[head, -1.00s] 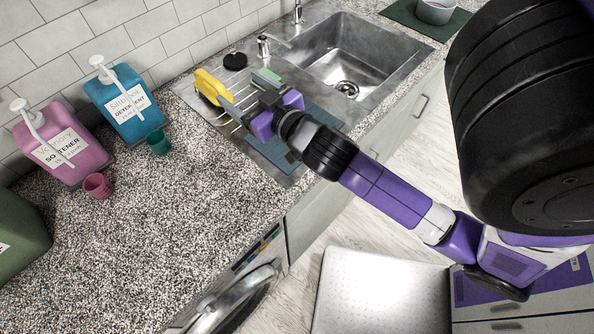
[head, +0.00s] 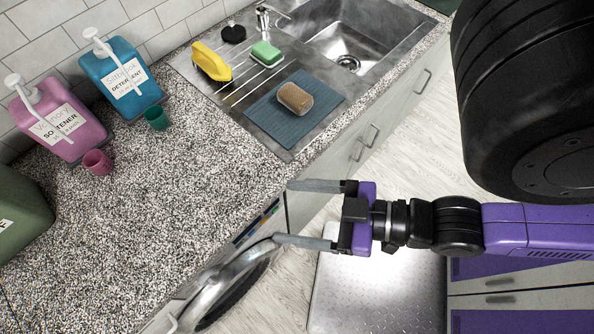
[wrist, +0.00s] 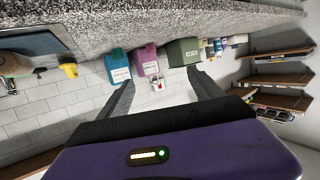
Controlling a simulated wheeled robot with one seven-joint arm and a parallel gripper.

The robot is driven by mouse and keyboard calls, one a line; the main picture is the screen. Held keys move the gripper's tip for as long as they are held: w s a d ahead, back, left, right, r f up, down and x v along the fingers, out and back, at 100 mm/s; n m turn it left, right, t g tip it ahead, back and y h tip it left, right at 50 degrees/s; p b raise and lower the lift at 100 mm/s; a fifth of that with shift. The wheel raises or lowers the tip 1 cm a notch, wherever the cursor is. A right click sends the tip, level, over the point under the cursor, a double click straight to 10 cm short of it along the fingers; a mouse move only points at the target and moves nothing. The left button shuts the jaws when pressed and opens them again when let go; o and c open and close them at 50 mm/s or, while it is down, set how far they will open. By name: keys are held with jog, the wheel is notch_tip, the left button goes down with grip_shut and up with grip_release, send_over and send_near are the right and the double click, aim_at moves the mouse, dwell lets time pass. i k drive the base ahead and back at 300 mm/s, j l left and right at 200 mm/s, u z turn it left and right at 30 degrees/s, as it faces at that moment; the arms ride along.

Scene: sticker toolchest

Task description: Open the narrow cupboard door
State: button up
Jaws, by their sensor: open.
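Pale cupboard fronts run under the counter in the head view. One pale front (head: 308,207) stands beside the washing machine, and bar handles (head: 357,150) and (head: 374,135) show further along. I cannot tell which front is the narrow cupboard door; none looks open. My gripper (head: 283,213) is open and empty, its fingers pointing left over the counter's front edge and the washing machine's top. The lower finger overlaps the round washer door's rim in the picture; contact cannot be told. The wrist view shows the spread fingers (wrist: 162,92) with nothing between them.
The washing machine's round door (head: 235,285) juts from the front. On the counter (head: 200,180) stand blue detergent (head: 122,82) and pink softener (head: 60,130) jugs. A brown sponge (head: 295,97) lies on a blue mat (head: 290,128) by the sink (head: 345,45). A metal plate (head: 385,290) is below my arm.

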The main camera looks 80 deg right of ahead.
aim_at(429, 68)
jog(key=k, duration=0.2)
jog(key=k+l+z, duration=0.15)
jog(key=k+z, duration=0.25)
jog(key=k+l+z, duration=0.2)
jog(key=z, duration=1.95)
